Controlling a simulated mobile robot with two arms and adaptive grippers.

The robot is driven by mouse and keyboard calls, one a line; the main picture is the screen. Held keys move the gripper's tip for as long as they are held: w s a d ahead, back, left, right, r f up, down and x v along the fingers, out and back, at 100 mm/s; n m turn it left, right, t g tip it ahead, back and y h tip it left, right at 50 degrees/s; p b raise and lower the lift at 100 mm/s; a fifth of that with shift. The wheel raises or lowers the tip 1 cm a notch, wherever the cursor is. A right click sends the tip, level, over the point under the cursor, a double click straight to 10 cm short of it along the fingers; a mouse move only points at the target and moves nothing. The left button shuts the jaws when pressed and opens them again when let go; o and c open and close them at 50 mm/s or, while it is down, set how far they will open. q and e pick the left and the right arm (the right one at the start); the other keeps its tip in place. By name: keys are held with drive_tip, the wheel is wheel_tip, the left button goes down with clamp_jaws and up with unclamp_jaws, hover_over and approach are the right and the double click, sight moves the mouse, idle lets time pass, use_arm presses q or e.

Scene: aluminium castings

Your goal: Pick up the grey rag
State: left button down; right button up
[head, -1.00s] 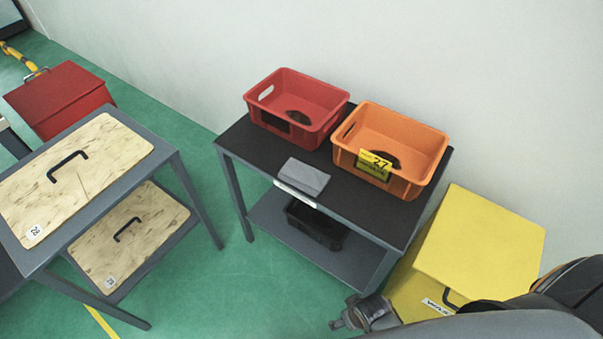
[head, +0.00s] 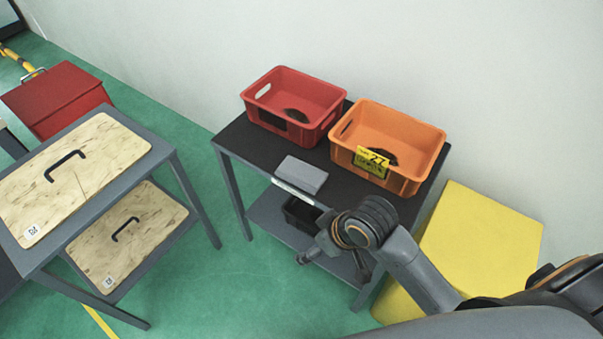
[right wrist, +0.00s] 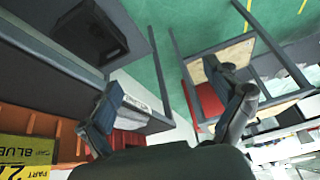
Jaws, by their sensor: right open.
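The grey rag (head: 301,174) lies folded flat on the dark top of the middle table (head: 240,142), near its front edge and in front of the two bins. My right gripper (head: 332,266) is open and empty, in front of and below the table's front edge, to the right of and nearer than the rag. It is apart from the rag. Its two spread fingers also show in the right wrist view (right wrist: 165,85). My left gripper is not in view.
A red bin (head: 320,128) and an orange bin (head: 420,163) stand at the table's back. A black bin (head: 299,214) sits on the lower shelf. A yellow box (head: 490,250) stands right of the table. Another table (head: 48,262) with wooden lids is at left. Green floor lies between.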

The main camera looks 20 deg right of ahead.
drive_tip(key=w+r+n, duration=0.1)
drive_tip(key=w+r, duration=0.1)
drive_tip(key=w, duration=0.3)
drive_tip(key=n, duration=0.1)
approach(301, 171)
drive_tip(key=f, duration=0.1)
drive_tip(key=w+f, duration=0.2)
drive_tip(key=shift+a+f+g, duration=0.1)
drive_tip(key=shift+a+g, duration=0.15)
drive_tip(key=shift+g, duration=0.05)
drive_tip(key=shift+a+x, duration=0.15)
drive_tip(key=shift+x, duration=1.15)
drive_tip(key=shift+a+x, duration=0.15)
drive_tip(key=shift+x, duration=1.2)
drive_tip(key=shift+s, duration=0.2)
drive_tip(key=c, duration=1.1)
